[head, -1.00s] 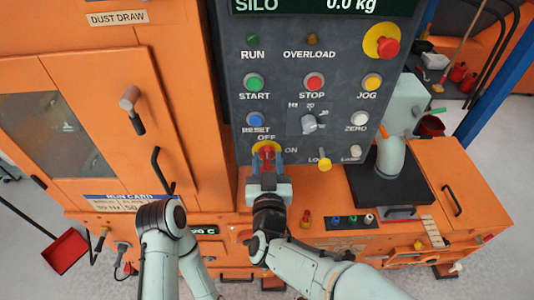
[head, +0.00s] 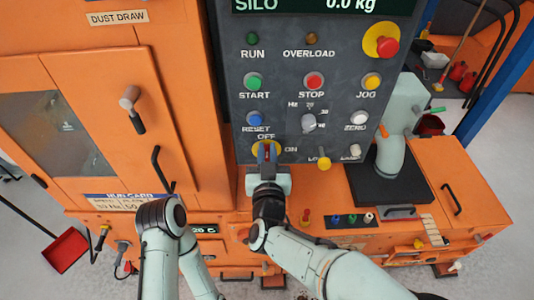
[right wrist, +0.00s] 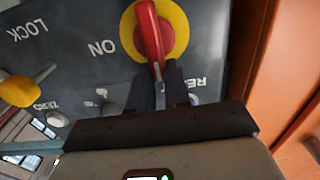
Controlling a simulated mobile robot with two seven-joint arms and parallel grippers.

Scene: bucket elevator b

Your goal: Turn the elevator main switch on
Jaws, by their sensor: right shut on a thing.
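The main switch is a red handle on a yellow disc (head: 277,148), low on the dark control panel, with OFF above it and ON to its right. In the right wrist view the red handle (right wrist: 150,30) points towards my fingers, on the side where OFF lies; the OFF label is hidden there. My right gripper (head: 267,156) is shut on the end of the handle; its dark fingers (right wrist: 163,84) show close together in the right wrist view. My left arm stands at the lower left, and its gripper is not visible.
Above the switch are the RESET button (head: 254,118), a selector knob (head: 309,122) and the ZERO button (head: 359,118). A yellow LOCK knob (head: 323,163) is close to the right. An orange cabinet (head: 185,120) stands directly left of the panel.

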